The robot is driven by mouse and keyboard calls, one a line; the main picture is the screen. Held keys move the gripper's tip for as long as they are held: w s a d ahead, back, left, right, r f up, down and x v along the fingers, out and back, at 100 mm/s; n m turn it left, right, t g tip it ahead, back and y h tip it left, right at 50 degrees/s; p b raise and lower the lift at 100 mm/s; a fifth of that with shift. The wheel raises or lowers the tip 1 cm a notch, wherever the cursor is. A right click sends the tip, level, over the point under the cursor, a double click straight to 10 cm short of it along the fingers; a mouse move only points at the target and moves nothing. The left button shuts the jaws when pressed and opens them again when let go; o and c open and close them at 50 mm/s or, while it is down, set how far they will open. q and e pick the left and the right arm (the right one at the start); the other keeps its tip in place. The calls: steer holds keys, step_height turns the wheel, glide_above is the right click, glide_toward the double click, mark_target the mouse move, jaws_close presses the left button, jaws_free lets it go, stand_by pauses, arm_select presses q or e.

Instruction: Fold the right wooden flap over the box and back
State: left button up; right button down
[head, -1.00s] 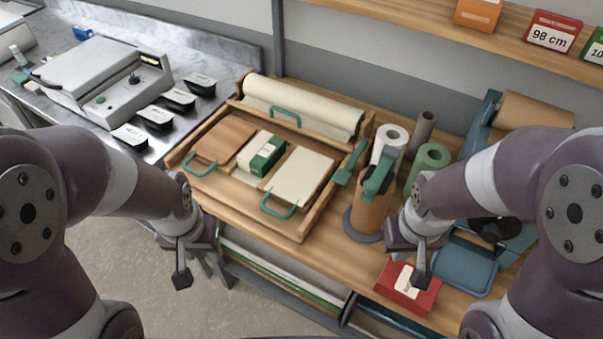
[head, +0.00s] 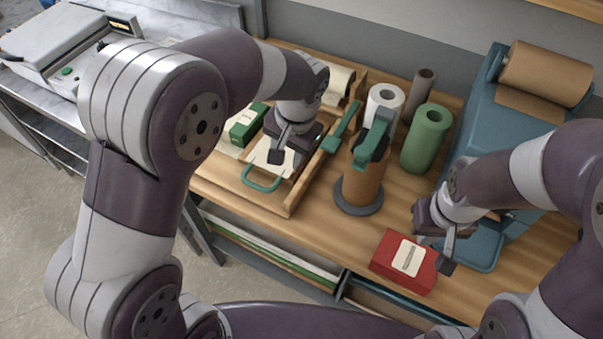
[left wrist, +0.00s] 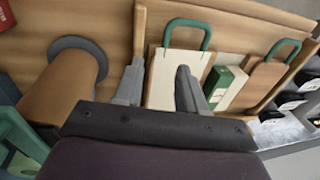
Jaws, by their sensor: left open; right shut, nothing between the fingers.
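The right wooden flap (head: 260,157), with a pale face and a green loop handle (head: 262,184), lies flat in the wooden tray. It also shows in the left wrist view (left wrist: 165,78), its handle (left wrist: 187,24) at the far end. The green-and-white box (head: 246,124) lies beside it, and shows in the left wrist view (left wrist: 222,88). My left gripper (head: 280,152) is open and empty above the right flap; its fingers (left wrist: 158,88) point toward the handle, apart from it. My right gripper (head: 446,258) is shut and empty beside the red box.
The brown left flap (left wrist: 262,82) lies beyond the box. Right of the tray stand a brown roll dispenser (head: 363,182), a white roll (head: 384,108) and a green roll (head: 426,140). The red box (head: 390,255) lies near the front edge. A blue paper dispenser (head: 490,130) fills the right.

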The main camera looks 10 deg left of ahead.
mark_target(273, 187)
steer(key=shift+s, duration=0.15)
steer(key=shift+s+a+b, duration=0.35)
steer(key=shift+s+b, duration=0.05)
steer(key=shift+s, duration=0.3)
arm_select(q)
steer(key=a+f, duration=0.1)
steer(key=f, duration=0.2)
steer(key=a+f, duration=0.1)
steer(key=f, duration=0.3)
steer(key=a+f, duration=0.1)
steer(key=f, duration=0.2)
steer(key=shift+s+a+f+p, duration=0.15)
steer(key=shift+s+f+p, duration=0.1)
steer(key=shift+p, duration=0.15)
arm_select(e)
steer(key=shift+w+d+r, duration=0.15)
steer(key=shift+w+r, duration=0.15)
steer(key=shift+w, duration=0.1)
arm_select(q)
steer(key=shift+a+f, duration=0.15)
steer(key=shift+f, duration=0.1)
arm_select(e)
steer(key=shift+s, duration=0.2)
arm_select(q)
steer(key=shift+c, duration=0.3)
arm_select(e)
steer(key=shift+w, duration=0.15)
arm_select(q)
jaws_close()
